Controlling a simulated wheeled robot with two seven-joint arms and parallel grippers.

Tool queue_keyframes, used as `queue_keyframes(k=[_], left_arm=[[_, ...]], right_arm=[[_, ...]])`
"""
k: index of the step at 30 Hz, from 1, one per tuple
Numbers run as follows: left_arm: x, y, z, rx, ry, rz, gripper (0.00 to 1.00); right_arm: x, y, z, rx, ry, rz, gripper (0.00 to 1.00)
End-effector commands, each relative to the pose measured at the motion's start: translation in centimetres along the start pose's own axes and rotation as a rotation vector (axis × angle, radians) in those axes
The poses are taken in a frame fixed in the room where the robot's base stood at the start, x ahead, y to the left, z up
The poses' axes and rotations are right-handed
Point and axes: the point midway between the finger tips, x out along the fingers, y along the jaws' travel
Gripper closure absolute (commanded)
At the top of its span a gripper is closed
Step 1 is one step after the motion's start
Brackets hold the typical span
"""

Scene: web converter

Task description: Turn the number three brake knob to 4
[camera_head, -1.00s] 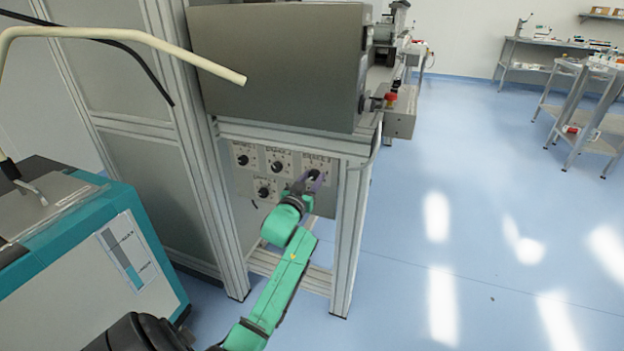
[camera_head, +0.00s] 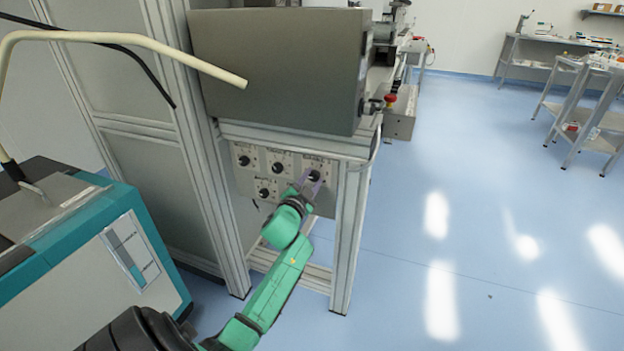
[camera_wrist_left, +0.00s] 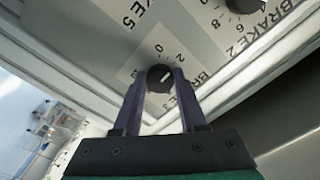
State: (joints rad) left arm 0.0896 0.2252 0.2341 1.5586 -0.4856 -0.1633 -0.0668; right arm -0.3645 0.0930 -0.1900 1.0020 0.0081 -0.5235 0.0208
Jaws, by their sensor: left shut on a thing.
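The number three brake knob (camera_wrist_left: 160,78) is a round black knob with a light pointer line, on a pale plate marked BRAKE 3 in my left wrist view. It also shows at the upper right of the knob panel in the head view (camera_head: 314,175). The printed 2 and 0 show beside it; other digits are partly hidden or hard to read. My left gripper (camera_wrist_left: 161,80) has its two purple fingers on opposite sides of the knob, shut on it. In the head view my left gripper (camera_head: 309,180) reaches the panel from below. My right gripper is not in view.
Other black knobs sit close by on the panel, including the upper middle one (camera_head: 278,168) and the lower one (camera_head: 264,194). A metal frame post (camera_head: 347,240) stands just right of the panel. A grey box (camera_head: 275,70) overhangs above. Blue floor lies open to the right.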

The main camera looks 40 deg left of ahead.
Motion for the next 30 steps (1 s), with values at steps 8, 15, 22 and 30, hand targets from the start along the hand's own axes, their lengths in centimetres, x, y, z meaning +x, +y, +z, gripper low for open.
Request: queue_keyframes(k=[8,15,22,30], left_arm=[[0.0,0.1,0.1,0.264,-0.001,0.001,1.00],[0.0,0.0,0.1,0.492,0.000,0.001,1.00],[0.0,0.1,0.1,0.711,0.000,0.002,1.00],[0.0,0.1,0.1,0.936,0.001,0.002,1.00]], right_arm=[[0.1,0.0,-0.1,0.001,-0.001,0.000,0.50],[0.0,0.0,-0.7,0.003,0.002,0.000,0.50],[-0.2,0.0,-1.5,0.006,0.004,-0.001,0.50],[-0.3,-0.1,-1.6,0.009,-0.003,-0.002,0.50]])
